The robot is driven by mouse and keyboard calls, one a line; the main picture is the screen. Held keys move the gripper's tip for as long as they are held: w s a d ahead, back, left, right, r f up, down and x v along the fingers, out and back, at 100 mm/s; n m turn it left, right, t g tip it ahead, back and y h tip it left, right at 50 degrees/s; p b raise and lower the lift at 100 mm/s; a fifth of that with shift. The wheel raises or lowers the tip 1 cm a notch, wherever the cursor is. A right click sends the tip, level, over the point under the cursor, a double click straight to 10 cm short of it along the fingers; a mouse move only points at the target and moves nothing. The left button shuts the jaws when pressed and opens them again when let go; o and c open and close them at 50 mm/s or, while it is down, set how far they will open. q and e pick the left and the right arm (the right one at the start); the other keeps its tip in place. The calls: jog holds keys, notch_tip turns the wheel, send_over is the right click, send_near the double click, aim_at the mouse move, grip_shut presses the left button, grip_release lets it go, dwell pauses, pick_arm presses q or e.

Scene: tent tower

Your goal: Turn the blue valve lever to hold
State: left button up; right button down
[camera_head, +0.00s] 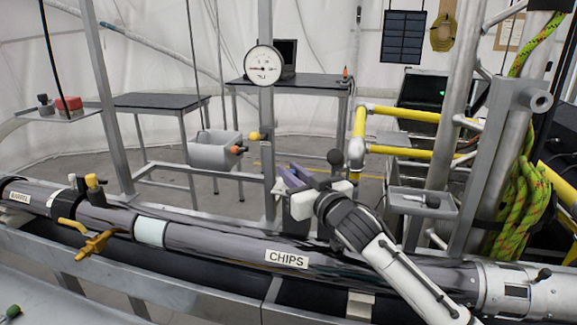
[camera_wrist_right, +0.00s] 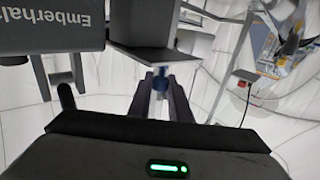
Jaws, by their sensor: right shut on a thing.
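My right gripper (camera_head: 290,176) is above the long grey pipe (camera_head: 215,243), in front of the metal post at the middle of the head view. Its two dark fingers point away from the camera. In the right wrist view, the gripper (camera_wrist_right: 161,80) is closed around a small blue piece (camera_wrist_right: 161,73), which looks like part of the blue valve lever. The fingers cover most of it, so the lever's angle and any hold marking cannot be read. In the head view the lever cannot be made out behind the fingers. My left gripper is not in view.
A round gauge (camera_head: 263,66) hangs on the post above the gripper. A grey bin (camera_head: 214,152) hangs left of it. The pipe carries a CHIPS label (camera_head: 286,259) and a yellow lever (camera_head: 92,242). Yellow rails (camera_head: 405,113) and a bracket (camera_head: 424,203) stand close at the right.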

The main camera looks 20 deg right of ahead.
jog(key=shift+s+d+n+y, duration=0.1)
jog(key=shift+n+y, duration=0.2)
jog(key=shift+y, duration=0.1)
jog(key=c, duration=1.6)
grip_release()
jog(key=shift+c, duration=0.2)
jog(key=s+d+b, duration=0.1)
jog(key=s+d, duration=0.1)
jog(key=s, duration=0.8)
